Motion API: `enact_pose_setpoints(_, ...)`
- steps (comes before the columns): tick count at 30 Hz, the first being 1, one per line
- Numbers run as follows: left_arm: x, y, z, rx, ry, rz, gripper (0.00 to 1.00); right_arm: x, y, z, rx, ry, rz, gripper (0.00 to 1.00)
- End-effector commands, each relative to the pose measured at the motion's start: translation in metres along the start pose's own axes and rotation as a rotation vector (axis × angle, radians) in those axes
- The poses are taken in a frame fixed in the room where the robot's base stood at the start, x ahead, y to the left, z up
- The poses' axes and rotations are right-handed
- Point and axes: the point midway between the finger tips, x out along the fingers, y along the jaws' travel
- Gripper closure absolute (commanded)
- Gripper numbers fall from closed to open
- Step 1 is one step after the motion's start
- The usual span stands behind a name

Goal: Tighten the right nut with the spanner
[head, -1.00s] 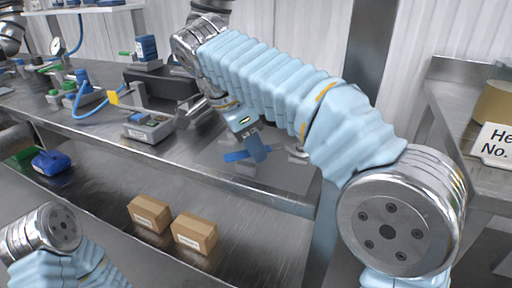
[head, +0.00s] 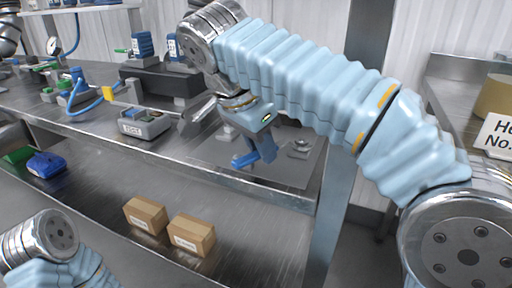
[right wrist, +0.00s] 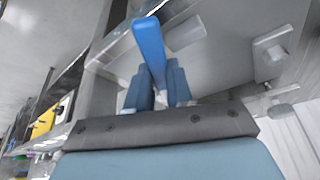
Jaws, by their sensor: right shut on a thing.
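The spanner's blue handle (head: 244,160) is held in my right gripper (head: 264,150), over the grey plate at the right end of the bench. In the right wrist view the handle (right wrist: 150,45) stands up between the two blue fingers of the gripper (right wrist: 160,88), which are shut on it. The spanner's jaw end is hard to make out. A metal nut-like piece (head: 300,147) is on the plate, right of the gripper and apart from it. In the right wrist view, metal nut-like parts (right wrist: 274,52) show at the right. My left gripper is out of view.
A grey labelled box (head: 145,124) and a dark block (head: 160,82) stand on the bench left of my right arm. Two cardboard boxes (head: 190,235) and a blue bundle (head: 47,164) lie on the lower shelf. A side bench with a sign (head: 497,135) is at right.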

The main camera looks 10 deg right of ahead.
Motion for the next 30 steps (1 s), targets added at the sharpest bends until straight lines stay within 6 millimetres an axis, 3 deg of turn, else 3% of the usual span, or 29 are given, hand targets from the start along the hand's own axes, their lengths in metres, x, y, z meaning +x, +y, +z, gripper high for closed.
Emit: enact_pose_setpoints(30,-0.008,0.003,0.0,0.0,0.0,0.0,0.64,-0.01,0.002,-0.003,-0.021,0.0,-0.008,1.0)
